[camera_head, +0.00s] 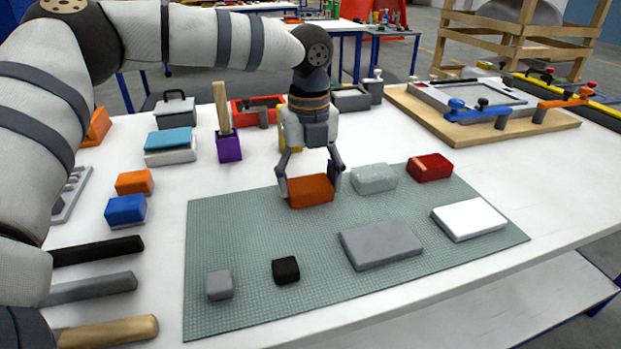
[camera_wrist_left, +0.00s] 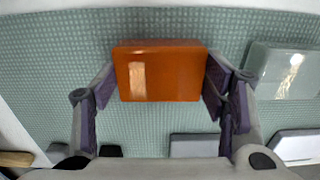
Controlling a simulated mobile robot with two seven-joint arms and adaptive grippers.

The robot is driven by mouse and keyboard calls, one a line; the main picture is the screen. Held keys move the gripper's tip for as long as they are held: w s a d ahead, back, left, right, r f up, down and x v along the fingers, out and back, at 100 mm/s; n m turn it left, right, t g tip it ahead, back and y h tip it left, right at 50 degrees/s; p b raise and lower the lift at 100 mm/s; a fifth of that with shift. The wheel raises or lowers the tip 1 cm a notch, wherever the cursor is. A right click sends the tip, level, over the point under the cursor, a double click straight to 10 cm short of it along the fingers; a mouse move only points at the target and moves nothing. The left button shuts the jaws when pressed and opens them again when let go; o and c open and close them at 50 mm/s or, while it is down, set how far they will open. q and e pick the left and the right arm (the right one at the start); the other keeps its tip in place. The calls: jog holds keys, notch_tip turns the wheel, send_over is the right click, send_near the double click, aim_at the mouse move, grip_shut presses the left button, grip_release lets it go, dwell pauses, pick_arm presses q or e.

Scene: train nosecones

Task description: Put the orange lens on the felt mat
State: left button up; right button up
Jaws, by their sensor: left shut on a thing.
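The orange lens (camera_head: 311,192) is a glossy orange block at the back edge of the green felt mat (camera_head: 240,245). My left gripper (camera_head: 310,184) comes down from above with a finger on each side of the lens and is shut on it. In the left wrist view the lens (camera_wrist_left: 160,72) sits between the two fingers, with the mat (camera_wrist_left: 130,135) beneath it. The lens is at or just above the mat; I cannot tell whether it touches. My right gripper is not in view.
A clear block (camera_head: 373,178) stands close to the right of the lens, with a red block (camera_head: 430,167) beyond it. Grey (camera_head: 380,244) and white (camera_head: 468,219) slabs lie on the mat. Small grey (camera_head: 219,285) and black (camera_head: 286,270) blocks are at front left. The mat's middle is clear.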

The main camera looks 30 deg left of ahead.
aim_at(309, 183)
pick_arm(q)
jog(key=shift+r, duration=0.1)
jog(key=o, duration=1.2)
jog(key=shift+o, duration=0.2)
notch_tip(309, 183, up, 12)
